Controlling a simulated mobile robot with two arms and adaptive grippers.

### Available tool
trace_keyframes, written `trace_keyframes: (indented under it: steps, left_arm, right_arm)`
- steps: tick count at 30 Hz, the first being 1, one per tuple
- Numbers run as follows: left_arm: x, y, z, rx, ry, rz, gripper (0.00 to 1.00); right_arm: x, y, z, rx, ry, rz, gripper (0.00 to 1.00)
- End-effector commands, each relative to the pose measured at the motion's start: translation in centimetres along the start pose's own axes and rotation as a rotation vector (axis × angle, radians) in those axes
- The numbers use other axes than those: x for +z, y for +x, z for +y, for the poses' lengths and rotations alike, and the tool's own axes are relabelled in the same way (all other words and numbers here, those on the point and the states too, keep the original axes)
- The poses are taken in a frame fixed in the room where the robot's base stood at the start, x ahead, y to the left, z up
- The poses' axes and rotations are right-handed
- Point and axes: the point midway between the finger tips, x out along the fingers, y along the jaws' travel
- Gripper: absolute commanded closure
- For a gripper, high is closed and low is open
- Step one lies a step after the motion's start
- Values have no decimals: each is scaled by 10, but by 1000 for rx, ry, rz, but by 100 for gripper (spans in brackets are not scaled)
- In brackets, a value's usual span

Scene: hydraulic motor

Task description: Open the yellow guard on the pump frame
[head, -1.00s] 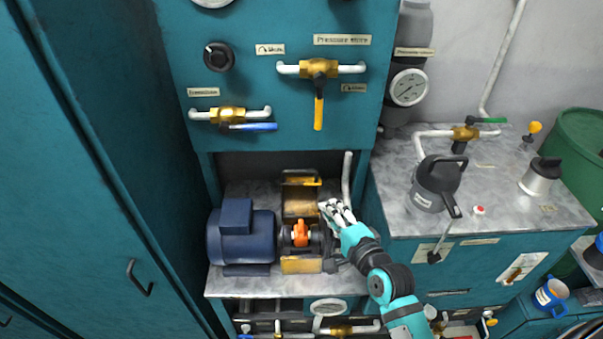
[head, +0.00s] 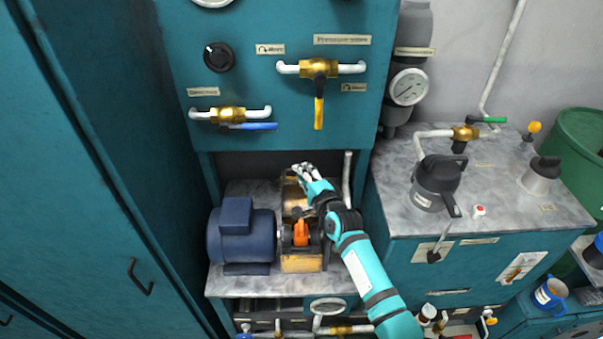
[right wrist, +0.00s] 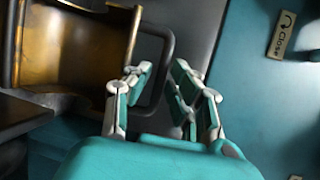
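The yellow guard (head: 292,200) stands raised behind the orange coupling (head: 301,233) on the pump frame (head: 302,263), leaving the coupling exposed. In the right wrist view the guard (right wrist: 75,45) is a worn yellow, curved shell at upper left, with a dark loop handle (right wrist: 168,60) on its side. My right gripper (head: 303,171) is at the guard's upper edge and partly hides it. In the wrist view its fingers (right wrist: 160,95) are apart and empty, with the handle just beyond them; I cannot tell whether they touch it. My left gripper is out of view.
A blue motor (head: 241,235) sits left of the coupling on the grey bench. A white vertical pipe (head: 347,178) rises right of the guard. The teal valve panel (head: 250,80) overhangs the recess. A jug (head: 437,182) stands on the right counter.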

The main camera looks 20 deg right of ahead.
Motion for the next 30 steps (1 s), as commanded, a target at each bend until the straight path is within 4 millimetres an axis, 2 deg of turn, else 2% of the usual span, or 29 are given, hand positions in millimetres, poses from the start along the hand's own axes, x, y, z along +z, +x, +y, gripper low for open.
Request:
trace_keyframes:
  steps: [4, 12, 17, 18, 30]
  left_arm:
    - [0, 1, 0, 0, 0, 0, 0]
    - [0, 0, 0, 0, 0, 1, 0]
    - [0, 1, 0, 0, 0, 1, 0]
    - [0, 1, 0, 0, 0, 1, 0]
    - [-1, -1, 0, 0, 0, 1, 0]
  right_arm:
    - [0, 9, 0, 0, -1, 0, 79]
    - [0, 10, 0, 0, -1, 0, 79]
    - [0, 10, 0, 0, -1, 0, 99]
    - [0, 10, 0, 1, -2, 0, 100]
    - [0, 8, 1, 4, -2, 0, 100]
